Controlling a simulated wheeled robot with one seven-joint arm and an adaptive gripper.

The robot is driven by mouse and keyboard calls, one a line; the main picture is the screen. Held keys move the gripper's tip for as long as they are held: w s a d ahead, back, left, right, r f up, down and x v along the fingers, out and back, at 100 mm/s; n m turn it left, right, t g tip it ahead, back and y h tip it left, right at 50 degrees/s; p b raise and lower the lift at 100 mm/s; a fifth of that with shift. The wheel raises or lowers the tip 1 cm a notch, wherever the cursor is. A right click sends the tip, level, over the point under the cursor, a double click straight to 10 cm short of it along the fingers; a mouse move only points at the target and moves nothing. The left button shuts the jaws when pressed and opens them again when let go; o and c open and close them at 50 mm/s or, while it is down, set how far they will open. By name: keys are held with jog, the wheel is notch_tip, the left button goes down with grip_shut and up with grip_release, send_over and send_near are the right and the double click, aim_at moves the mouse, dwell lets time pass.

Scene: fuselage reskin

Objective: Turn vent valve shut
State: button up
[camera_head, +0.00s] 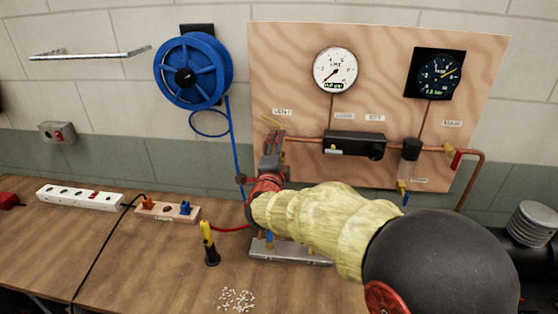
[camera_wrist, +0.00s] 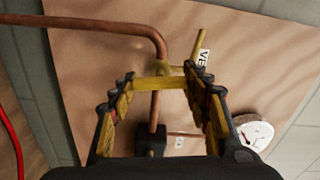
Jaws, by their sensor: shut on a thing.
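The vent valve is a small brass fitting with yellow parts on the copper line, beside the "VENT" label. In the head view its yellow end (camera_head: 270,121) shows just above my gripper (camera_head: 273,141), which covers the rest. In the wrist view my gripper (camera_wrist: 161,76) has its two fingers wide apart, with a yellow bar of the vent valve (camera_wrist: 160,83) spanning between the fingertips. My gripper is shut on this part. A second yellow bar (camera_wrist: 198,38) points up past the right fingertip, beside the partly hidden label. The exact lever angle is hard to tell.
The plywood panel (camera_head: 290,60) carries gauges (camera_head: 335,69), copper pipe (camera_head: 303,139), a black regulator block (camera_head: 354,145) and a red-handled valve (camera_head: 455,160) at right. A blue hose reel (camera_head: 193,71) hangs left. A yellow-handled tool (camera_head: 208,243) stands on the bench (camera_head: 150,265).

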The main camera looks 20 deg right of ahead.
jog(key=shift+f+m+b, duration=0.2)
jog(key=shift+m+b, duration=0.7)
jog(key=shift+b, duration=0.2)
jog(key=o, duration=1.2)
jog(key=shift+r, duration=0.1)
jog(key=v, duration=1.2)
